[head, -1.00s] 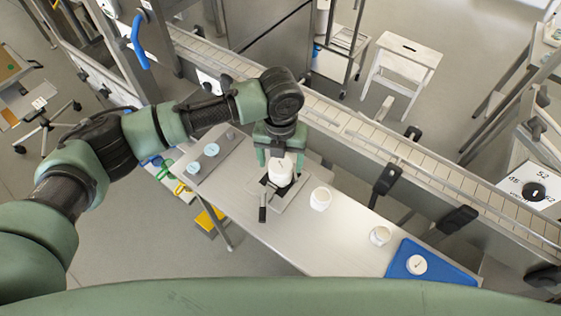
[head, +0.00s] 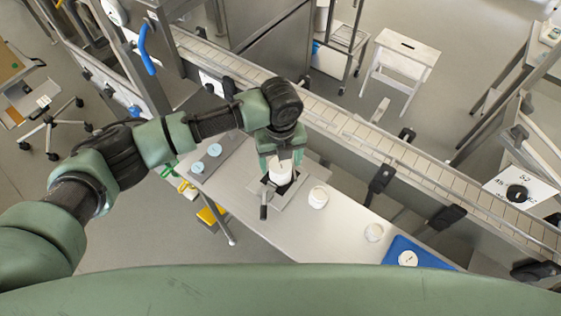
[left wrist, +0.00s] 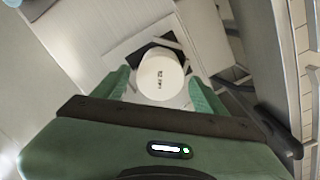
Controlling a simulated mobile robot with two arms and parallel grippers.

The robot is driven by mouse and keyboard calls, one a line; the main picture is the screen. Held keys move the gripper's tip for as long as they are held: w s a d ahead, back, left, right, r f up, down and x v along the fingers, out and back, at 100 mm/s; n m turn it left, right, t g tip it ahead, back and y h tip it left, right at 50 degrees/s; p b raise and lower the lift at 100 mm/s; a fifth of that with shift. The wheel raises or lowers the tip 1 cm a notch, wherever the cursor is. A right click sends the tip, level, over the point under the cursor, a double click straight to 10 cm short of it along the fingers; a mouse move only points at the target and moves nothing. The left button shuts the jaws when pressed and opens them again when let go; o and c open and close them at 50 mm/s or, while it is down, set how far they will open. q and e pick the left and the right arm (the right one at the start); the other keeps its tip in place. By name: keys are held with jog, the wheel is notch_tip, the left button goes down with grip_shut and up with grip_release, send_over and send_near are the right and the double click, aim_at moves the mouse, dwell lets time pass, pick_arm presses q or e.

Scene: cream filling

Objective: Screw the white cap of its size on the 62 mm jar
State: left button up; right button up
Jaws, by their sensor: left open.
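A white jar (head: 280,171) stands on a dark pad in a small clamping fixture (head: 290,196) on the steel table. From above in the left wrist view, a round white top (left wrist: 160,76) with a small dark printed mark shows; the mark is too small to read surely. I cannot tell whether that top is screwed down. My left gripper (head: 281,163) is right above and around the jar's top, pointing down. In the left wrist view, its green fingers (left wrist: 160,92) are apart, one each side of the white top, with gaps. My right gripper is not in view.
Another white jar (head: 318,197) and a white round piece (head: 374,232) stand to the right on the table. A blue tray (head: 428,262) holds a white round piece (head: 408,258). Light-blue lids (head: 197,167) lie at left. A conveyor (head: 360,130) runs behind the table.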

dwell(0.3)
pick_arm(q)
jog(key=shift+r+n+p, duration=0.15)
jog(key=shift+n+p, duration=1.05)
jog(key=shift+n, duration=0.1)
jog(key=shift+n+p, duration=1)
jog(key=shift+n, duration=0.6)
